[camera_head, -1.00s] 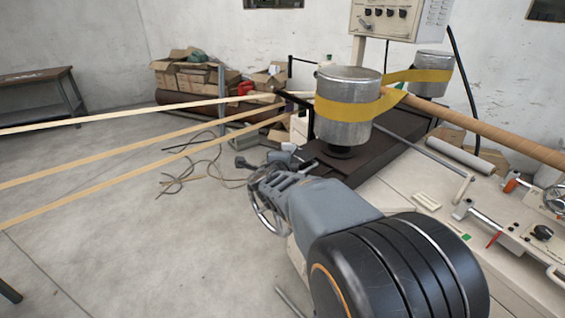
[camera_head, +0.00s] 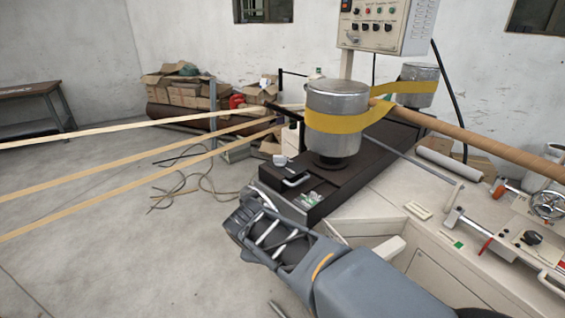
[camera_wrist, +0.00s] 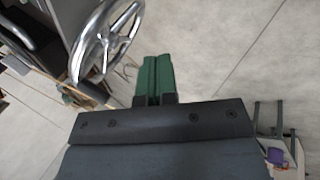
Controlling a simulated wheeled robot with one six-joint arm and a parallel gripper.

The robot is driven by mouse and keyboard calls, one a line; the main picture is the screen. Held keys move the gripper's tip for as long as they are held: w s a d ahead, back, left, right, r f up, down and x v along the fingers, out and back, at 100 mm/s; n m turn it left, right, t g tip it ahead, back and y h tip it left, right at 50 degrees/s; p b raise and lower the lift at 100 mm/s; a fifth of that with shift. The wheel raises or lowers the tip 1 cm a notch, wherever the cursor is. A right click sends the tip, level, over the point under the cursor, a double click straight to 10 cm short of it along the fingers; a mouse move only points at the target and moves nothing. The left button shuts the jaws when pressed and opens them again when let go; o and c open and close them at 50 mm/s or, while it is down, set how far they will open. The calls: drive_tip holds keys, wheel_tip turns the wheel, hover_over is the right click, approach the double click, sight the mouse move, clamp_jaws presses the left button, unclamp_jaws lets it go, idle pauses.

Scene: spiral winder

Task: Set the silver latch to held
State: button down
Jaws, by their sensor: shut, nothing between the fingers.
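I cannot tell for certain which part is the silver latch. A small silver handle (camera_head: 297,181) sits on the near end of the dark machine bed, below the drum. A silver lever (camera_head: 470,224) also lies on the cream panel at the right, beside a red tip. My gripper (camera_wrist: 153,80) shows in the wrist view with its green fingers together and nothing between them, above bare floor.
A silver handwheel (camera_wrist: 105,40) is close to my fingers, at upper left in the wrist view. A steel drum (camera_head: 340,145) with yellow belt stands on the dark bed (camera_head: 330,205). Paper strips (camera_head: 130,165) cross at left. The floor at left is mostly clear.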

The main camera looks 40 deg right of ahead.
drive_tip(key=s+a+f+m+y, duration=0.1)
drive_tip(key=s+a+m+y, duration=0.2)
drive_tip(key=a+m, duration=0.4)
drive_tip(key=shift+a+m+g+y, duration=0.15)
drive_tip(key=shift+m+g+y, duration=0.3)
drive_tip(key=shift+m, duration=0.45)
drive_tip(key=shift+f, duration=0.1)
